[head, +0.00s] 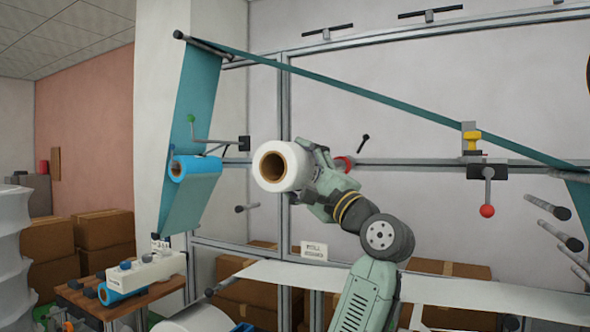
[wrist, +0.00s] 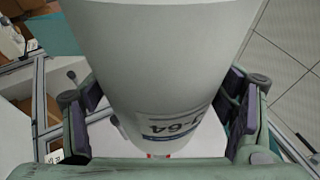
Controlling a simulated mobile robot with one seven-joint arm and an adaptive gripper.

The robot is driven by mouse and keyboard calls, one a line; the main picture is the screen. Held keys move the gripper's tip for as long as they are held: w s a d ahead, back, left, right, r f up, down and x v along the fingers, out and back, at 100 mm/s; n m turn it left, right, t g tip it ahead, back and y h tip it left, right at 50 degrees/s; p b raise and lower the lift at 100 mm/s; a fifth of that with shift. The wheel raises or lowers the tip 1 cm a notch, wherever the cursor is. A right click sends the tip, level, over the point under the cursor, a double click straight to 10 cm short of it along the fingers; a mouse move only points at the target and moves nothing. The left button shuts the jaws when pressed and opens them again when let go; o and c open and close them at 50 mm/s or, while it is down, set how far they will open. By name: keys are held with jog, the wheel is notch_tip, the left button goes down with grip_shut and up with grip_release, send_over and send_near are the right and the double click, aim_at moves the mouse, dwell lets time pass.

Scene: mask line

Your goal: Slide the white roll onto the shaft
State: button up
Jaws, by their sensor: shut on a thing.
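My gripper (head: 310,172) is shut on the white roll (head: 295,158), gripping it around its sides. The roll is held in the air, tilted, with its brown hollow core facing the camera and to the left. In the wrist view the roll (wrist: 165,60) fills the space between the two fingers, and a printed label shows on its side. A short dark shaft (head: 247,208) sticks out from the frame below and left of the roll, apart from it. Another thin dark rod (head: 364,143) shows to the right of the roll. I cannot tell which one is the task's shaft.
A blue roll (head: 197,165) sits left of the white roll, beside a hanging teal web (head: 190,105). Several grey rollers (head: 548,207) stick out at the right, near a red-knobbed lever (head: 487,210). A white web (head: 300,275) crosses below. A wooden table (head: 125,300) stands lower left.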

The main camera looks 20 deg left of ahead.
jog(key=shift+w+d, duration=0.15)
jog(key=shift+w, duration=1.5)
jog(key=shift+r, duration=0.1)
jog(key=shift+w+d, duration=0.2)
jog(key=shift+w, duration=2.3)
jog(key=shift+w+d, duration=0.15)
jog(key=shift+w, duration=2.35)
jog(key=shift+w+d, duration=0.2)
jog(key=shift+w, duration=2.25)
jog(key=shift+w, duration=0.15)
